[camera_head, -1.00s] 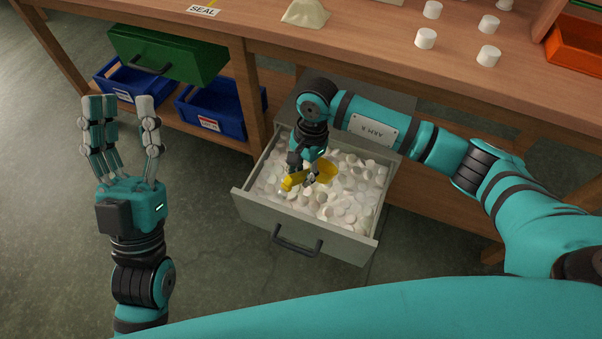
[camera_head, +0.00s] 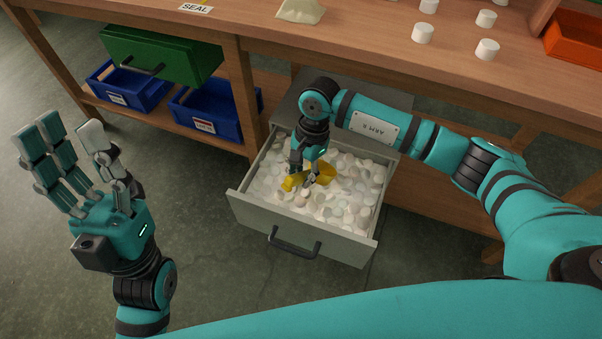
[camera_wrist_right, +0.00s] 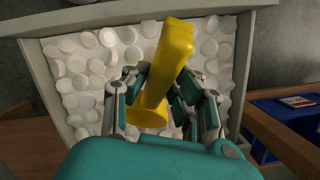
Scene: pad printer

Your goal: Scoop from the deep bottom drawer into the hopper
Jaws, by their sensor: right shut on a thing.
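The deep bottom drawer (camera_head: 251,209) is pulled out and filled with several white round pieces (camera_head: 345,206). A yellow scoop (camera_head: 325,173) is in my right gripper (camera_head: 306,180), low over the pieces in the drawer. In the right wrist view my right gripper (camera_wrist_right: 165,105) is shut on the handle of the scoop (camera_wrist_right: 172,55); whether its bowl touches the pieces is unclear. My left gripper (camera_head: 78,160) is open and empty, raised to the left of the drawer. I cannot make out the hopper.
A wooden bench (camera_head: 370,50) spans the back, with white cylinders (camera_head: 487,49), a cloth pouch (camera_head: 300,10) and an orange bin (camera_head: 575,38) on top. A green drawer (camera_head: 160,55) and blue bins (camera_head: 215,118) are at the left. The floor between left arm and drawer is clear.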

